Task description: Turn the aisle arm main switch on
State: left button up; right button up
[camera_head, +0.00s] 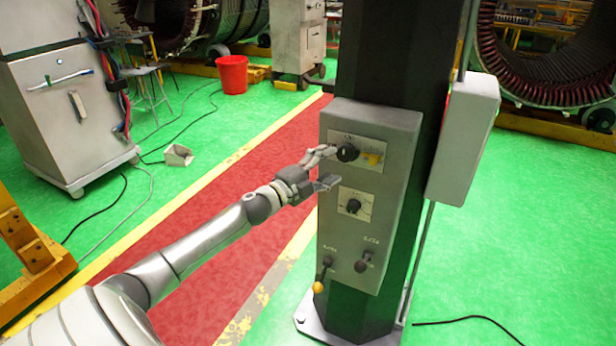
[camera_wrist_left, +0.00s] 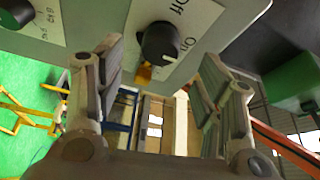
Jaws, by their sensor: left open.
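A grey control box (camera_head: 335,232) is fixed to a dark column. Its upper plate carries a black rotary knob (camera_head: 347,152) with a yellow part beside it. In the left wrist view this knob (camera_wrist_left: 160,43) sits by the words "On" and "Off"; its exact setting is unclear. A second black knob (camera_head: 353,206) is on a lower plate. My left gripper (camera_head: 331,167) is open and empty, just left of the upper knob. In the left wrist view its fingers (camera_wrist_left: 168,75) stand on either side below the knob; I cannot tell whether they touch it.
Two small levers, one dark (camera_head: 363,263) and one with a yellow ball (camera_head: 319,287), stick out below the knobs. A light grey box (camera_head: 465,140) hangs on the column's right side. A grey cabinet (camera_head: 62,110) and a red bucket (camera_head: 232,75) stand further back.

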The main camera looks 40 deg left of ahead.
pick_arm(q)
jog(key=s+a, duration=0.1)
jog(key=s, duration=0.5)
jog(key=shift+s+f, duration=0.3)
jog(key=shift+s, duration=0.05)
